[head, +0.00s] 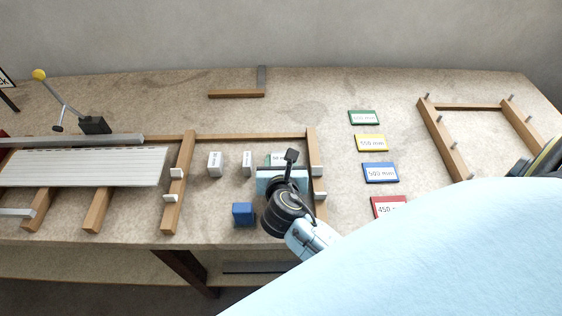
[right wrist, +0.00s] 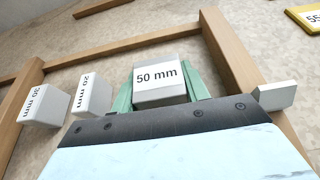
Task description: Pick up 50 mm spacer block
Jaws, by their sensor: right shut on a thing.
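The 50 mm spacer block (right wrist: 158,88) is a white block with its printed label facing the camera in the right wrist view. My right gripper (right wrist: 161,80) has a green finger on each side of it and is shut on it. In the head view, my right gripper (head: 279,162) points down inside a wooden frame and mostly hides the block. I cannot tell whether the block touches the table. A 20 mm block (right wrist: 91,95) and a 30 mm block (right wrist: 46,104) stand to its left. My left gripper is not in view.
Wooden rails (head: 179,180) with white stops lie left and right of the blocks. A blue block (head: 243,213) sits near the front edge. White slats (head: 85,167) lie at left. Coloured length cards (head: 380,172) lie to the right.

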